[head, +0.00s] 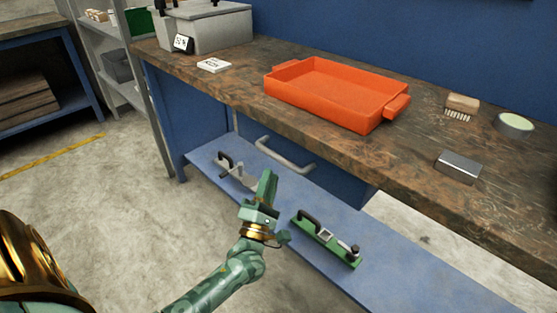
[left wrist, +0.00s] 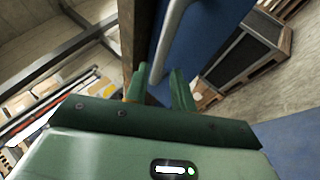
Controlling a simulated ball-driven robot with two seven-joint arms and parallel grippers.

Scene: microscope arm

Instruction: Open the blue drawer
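The blue drawer (head: 335,182) is under the worktop; its dark front carries a grey bar handle (head: 284,155). In the left wrist view, the blue front (left wrist: 207,38) and the grey handle (left wrist: 170,40) are close ahead. My left gripper (head: 267,187) is just below and in front of the handle in the head view. Its two green fingers stand apart in the left wrist view (left wrist: 155,85), and the handle's end shows in the gap beyond them. I cannot tell whether they touch it. My right gripper is not in view.
An orange tray (head: 325,95) sits on the brown worktop (head: 420,155), with small items to its right. Open concrete floor (head: 90,210) lies at the left.

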